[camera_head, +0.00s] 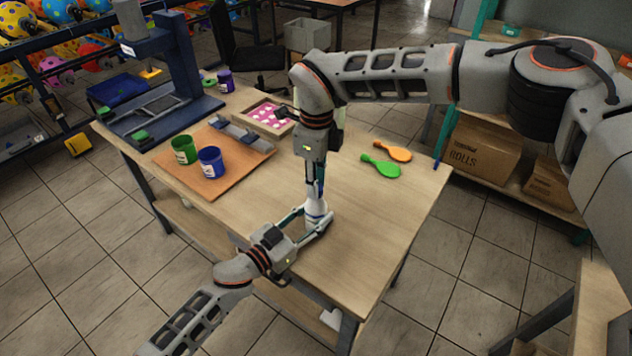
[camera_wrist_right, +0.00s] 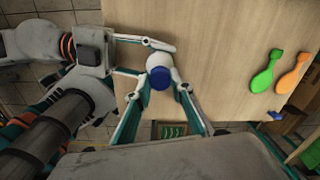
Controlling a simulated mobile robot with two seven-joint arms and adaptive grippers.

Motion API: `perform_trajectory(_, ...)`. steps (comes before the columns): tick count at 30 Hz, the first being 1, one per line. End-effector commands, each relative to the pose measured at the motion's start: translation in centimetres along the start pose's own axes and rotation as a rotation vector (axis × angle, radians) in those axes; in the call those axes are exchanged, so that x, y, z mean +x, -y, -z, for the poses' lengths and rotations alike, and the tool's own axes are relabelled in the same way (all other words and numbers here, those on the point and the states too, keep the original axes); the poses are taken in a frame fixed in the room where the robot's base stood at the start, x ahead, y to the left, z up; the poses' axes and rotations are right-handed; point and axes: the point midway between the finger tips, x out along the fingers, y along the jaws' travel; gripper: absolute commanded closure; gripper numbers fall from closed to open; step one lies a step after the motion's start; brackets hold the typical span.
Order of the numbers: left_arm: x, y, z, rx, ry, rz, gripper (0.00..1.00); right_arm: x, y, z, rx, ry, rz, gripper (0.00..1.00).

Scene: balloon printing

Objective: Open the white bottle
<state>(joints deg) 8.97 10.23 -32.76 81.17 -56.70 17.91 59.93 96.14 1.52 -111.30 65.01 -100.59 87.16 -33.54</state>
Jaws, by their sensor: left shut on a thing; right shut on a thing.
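The white bottle (camera_head: 316,209) stands upright near the front of the wooden table. My left gripper (camera_head: 316,220) comes in low from the left, its fingers shut around the bottle's body. My right gripper (camera_head: 315,186) reaches straight down from above, its fingers shut at the bottle's top. In the right wrist view, the blue cap (camera_wrist_right: 161,77) shows on the white bottle (camera_wrist_right: 158,60), between the fingers of my right gripper (camera_wrist_right: 163,88). That view also shows my left gripper (camera_wrist_right: 152,62) holding the body. In the head view the right fingers mostly hide the cap.
A green paint pot (camera_head: 184,149) and a blue one (camera_head: 210,161) stand on a brown board (camera_head: 206,189) to the left. Green (camera_head: 381,167) and orange (camera_head: 393,151) paddle-shaped items lie at the right. A press (camera_head: 160,70) stands at the back left. The table's front right is clear.

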Motion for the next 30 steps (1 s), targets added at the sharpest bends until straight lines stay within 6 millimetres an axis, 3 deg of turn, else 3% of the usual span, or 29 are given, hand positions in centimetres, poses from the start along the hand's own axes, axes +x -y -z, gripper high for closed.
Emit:
perform_trajectory(21, -0.03, 0.01, -0.12, -0.001, 0.002, 0.001, 1.0, -0.03, -0.05, 0.0, -1.232, 0.001, -0.008, 1.0)
perform_trajectory(25, -0.03, 0.02, -0.12, -0.001, 0.002, 0.001, 1.0, -0.03, -0.03, 0.0, -1.336, 0.002, -0.008, 1.0)
perform_trajectory(30, -0.03, 0.02, -0.12, -0.001, 0.002, 0.001, 1.0, -0.03, -0.03, 0.0, -1.329, 0.002, -0.008, 1.0)
